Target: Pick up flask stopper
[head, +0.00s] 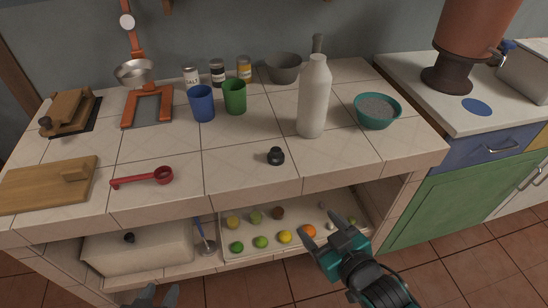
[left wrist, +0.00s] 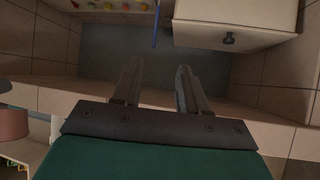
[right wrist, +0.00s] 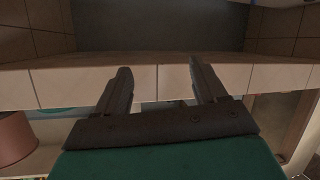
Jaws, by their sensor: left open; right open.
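A small black stopper (head: 276,156) sits on the tiled counter (head: 225,168) near its front edge, in front of the white bottle (head: 314,98). My right gripper (head: 328,236) is open and empty, low in front of the counter, below and to the right of the stopper. My left gripper (head: 152,296) is at the bottom edge of the head view, mostly cut off; its open fingers show in the left wrist view (left wrist: 155,85). The right gripper's open fingers show in the right wrist view (right wrist: 163,85). The stopper is in neither wrist view.
Blue and green cups (head: 202,103), a teal bowl (head: 377,111), a red scoop (head: 143,178) and a cutting board (head: 45,187) stand on the counter. A shelf tray with several fruits (head: 285,237) lies below. Counter around the stopper is clear.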

